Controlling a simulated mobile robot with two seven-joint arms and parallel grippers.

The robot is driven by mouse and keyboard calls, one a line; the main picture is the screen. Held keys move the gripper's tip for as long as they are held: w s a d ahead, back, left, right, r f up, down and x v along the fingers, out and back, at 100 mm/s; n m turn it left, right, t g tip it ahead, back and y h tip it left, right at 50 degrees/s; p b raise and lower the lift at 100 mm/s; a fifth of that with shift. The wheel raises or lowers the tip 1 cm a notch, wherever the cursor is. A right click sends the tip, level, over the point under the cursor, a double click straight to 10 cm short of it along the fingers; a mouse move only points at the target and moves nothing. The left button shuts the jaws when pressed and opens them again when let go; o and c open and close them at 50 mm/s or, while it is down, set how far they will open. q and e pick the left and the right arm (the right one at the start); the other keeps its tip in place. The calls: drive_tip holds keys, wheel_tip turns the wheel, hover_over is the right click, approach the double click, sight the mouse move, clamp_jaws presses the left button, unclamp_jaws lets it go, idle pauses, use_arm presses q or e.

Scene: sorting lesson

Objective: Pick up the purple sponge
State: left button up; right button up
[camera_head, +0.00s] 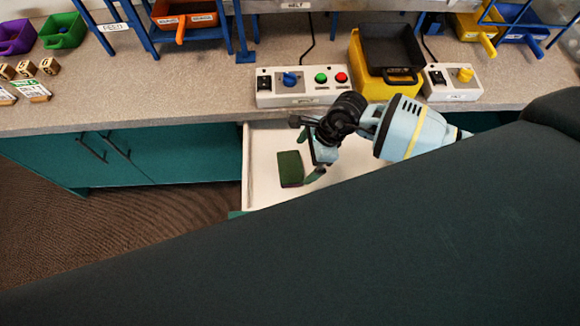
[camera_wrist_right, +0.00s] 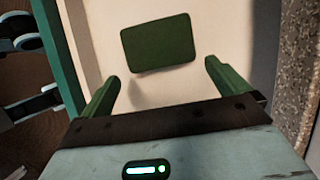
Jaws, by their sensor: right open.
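The sponge in view is dark green, not purple. This green sponge (camera_head: 290,169) lies flat in the open drawer (camera_head: 262,137), and I see no purple sponge. My right gripper (camera_head: 310,155) reaches into the drawer from the right, just beside the sponge. In the right wrist view the sponge (camera_wrist_right: 158,43) lies ahead of the fingertips, roughly between their lines and apart from them. The right gripper (camera_wrist_right: 162,75) is open and empty, with green fingers. My left gripper is not in view.
The counter (camera_head: 200,99) above the drawer holds a switch box (camera_head: 305,98), a yellow bin (camera_head: 375,83) and a second control box (camera_head: 465,93). A purple bin (camera_head: 15,38) and a green bin (camera_head: 63,31) stand at the far left. The drawer floor is otherwise clear.

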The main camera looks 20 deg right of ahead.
sight(297, 166)
drive_tip(key=x, duration=0.4)
drive_tip(key=shift+w+a+f, duration=0.15)
drive_tip(key=shift+a+f, duration=0.15)
drive_tip(key=c, duration=0.7)
drive_tip(key=shift+r, duration=0.1)
wheel_tip(297, 166, up, 10)
drive_tip(key=shift+p, duration=0.35)
